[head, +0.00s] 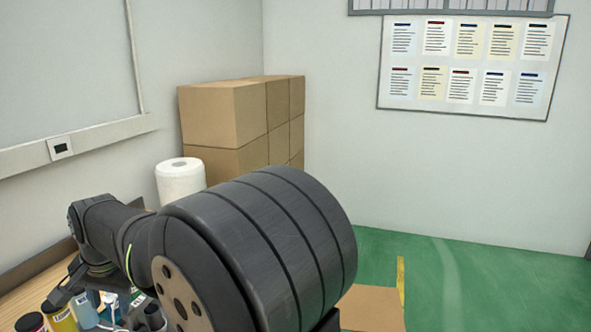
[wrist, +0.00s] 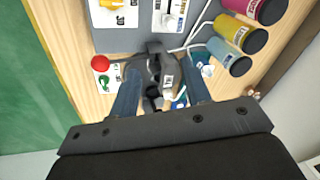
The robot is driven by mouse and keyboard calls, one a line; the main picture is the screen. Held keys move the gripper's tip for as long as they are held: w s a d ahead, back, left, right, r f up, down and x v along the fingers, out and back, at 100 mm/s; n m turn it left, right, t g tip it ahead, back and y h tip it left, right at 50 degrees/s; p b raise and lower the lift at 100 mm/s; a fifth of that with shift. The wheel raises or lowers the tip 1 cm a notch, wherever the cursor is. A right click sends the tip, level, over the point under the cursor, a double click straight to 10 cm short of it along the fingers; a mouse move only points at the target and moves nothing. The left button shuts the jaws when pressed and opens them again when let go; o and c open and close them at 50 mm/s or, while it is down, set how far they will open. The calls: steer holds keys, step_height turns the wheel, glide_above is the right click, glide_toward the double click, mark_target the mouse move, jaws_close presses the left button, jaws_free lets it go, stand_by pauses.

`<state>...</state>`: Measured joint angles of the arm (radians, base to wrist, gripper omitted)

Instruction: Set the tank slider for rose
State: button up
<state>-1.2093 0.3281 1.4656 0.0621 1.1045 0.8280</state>
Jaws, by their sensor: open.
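In the wrist view my gripper (wrist: 158,80) is open, its two fingers to either side of a dark upright part (wrist: 155,65) with a small white label. I cannot tell whether they touch it, or whether it is the tank slider. A rod with a red ball knob (wrist: 100,62) extends from it to the left. Magenta (wrist: 262,8), yellow (wrist: 232,32) and teal (wrist: 222,55) tanks with dark ends lie at the upper right, with pale tubes nearby. No rose label is readable. In the head view my arm hides most of the work area.
A grey panel (wrist: 125,38) with labels is at the top of the wrist view, on a wooden table (wrist: 80,15). In the head view, a paper roll (head: 180,182) and stacked cardboard boxes (head: 225,115) stand behind my arm. Green floor (head: 490,285) is open at right.

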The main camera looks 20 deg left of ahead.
steer(key=shift+c, duration=0.4)
steer(key=shift+a+f, duration=0.2)
steer(key=shift+f, duration=0.1)
steer(key=c, duration=0.4)
steer(key=a+f+n, duration=0.1)
steer(key=a+f, duration=0.1)
steer(key=a+f+n+t, duration=0.1)
steer(key=a+f+n, duration=0.1)
steer(key=f, duration=0.1)
steer(key=s+a+f+n+t, duration=0.1)
steer(key=a+f, duration=0.1)
steer(key=shift+f+n, duration=0.2)
steer(key=shift+n, duration=0.2)
jaws_close()
steer(key=x, duration=1)
steer(key=shift+w+r, duration=0.1)
steer(key=shift+w, duration=0.05)
steer(key=s, duration=0.7)
steer(key=shift+s, duration=0.35)
steer(key=shift+s, duration=0.1)
